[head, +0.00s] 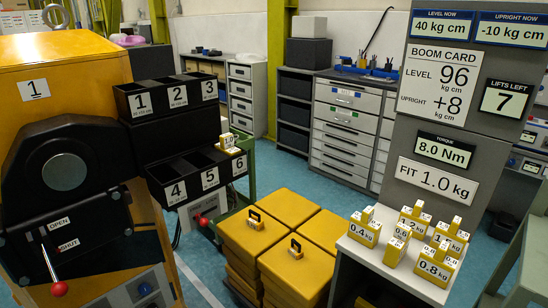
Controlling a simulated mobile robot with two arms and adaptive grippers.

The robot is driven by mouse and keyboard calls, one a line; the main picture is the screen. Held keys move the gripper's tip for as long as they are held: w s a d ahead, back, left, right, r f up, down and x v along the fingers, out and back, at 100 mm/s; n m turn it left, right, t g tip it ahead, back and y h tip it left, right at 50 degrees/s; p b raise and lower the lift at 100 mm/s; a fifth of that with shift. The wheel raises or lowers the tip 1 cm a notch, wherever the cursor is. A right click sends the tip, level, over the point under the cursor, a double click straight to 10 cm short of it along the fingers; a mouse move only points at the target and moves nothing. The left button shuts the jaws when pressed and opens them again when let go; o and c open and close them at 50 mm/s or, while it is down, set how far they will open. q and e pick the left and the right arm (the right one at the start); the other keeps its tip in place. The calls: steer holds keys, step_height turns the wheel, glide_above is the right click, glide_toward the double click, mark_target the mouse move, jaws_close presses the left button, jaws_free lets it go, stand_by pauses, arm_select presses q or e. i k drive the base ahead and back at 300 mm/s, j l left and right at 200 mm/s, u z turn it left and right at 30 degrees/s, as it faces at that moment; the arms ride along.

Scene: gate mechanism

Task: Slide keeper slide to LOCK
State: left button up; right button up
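A yellow gate housing (70,50) marked 1 stands at the left. A round black hub (66,172) with a grey centre is on its front. Below it, a black plate (100,240) carries OPEN and SHUT labels. A lever with a red knob (58,289) hangs down below the SHUT label. A grey panel (125,292) with round fittings sits low beside it. Neither of my grippers is in view.
Numbered black bins (165,102) stand right of the housing, with another red knob (203,221) below. Several small labelled weights (437,263) sit on a light stand before a grey sign board (470,60). Drawer cabinets (345,125) line the back.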

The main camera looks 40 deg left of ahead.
mark_target(204, 221)
steer(key=u, duration=1.85)
